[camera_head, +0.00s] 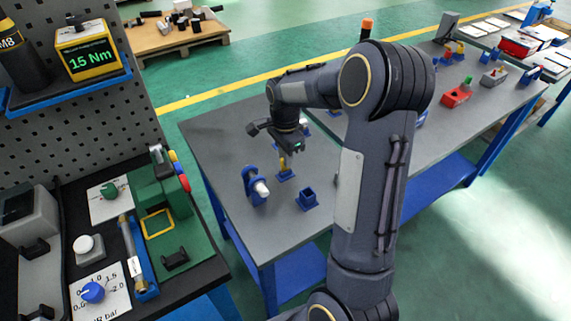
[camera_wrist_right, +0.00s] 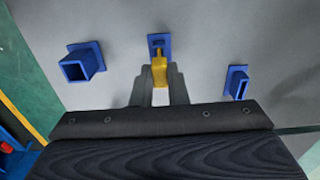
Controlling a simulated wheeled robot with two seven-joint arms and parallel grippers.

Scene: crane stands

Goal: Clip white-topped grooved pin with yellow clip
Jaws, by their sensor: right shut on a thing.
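My right gripper (camera_head: 284,153) points down over the grey table (camera_head: 225,150). In the right wrist view the right gripper (camera_wrist_right: 159,90) is shut on a yellow clip (camera_wrist_right: 159,70), whose far end is at a small blue stand (camera_wrist_right: 160,42). In the head view the yellow clip (camera_head: 283,163) shows just above that blue stand (camera_head: 286,176); I cannot tell whether it is still seated in it. A white-ended cylindrical part (camera_head: 261,188), perhaps the pin, sticks out of a blue holder (camera_head: 249,180) near the table's left edge; no groove can be made out. My left gripper is not in view.
A blue square socket (camera_head: 308,200) stands in front of the clip's stand. The right wrist view shows a blue slotted stand (camera_wrist_right: 237,82) at right. A green fixture (camera_head: 165,225) sits on the left bench. My right arm hides the table's middle.

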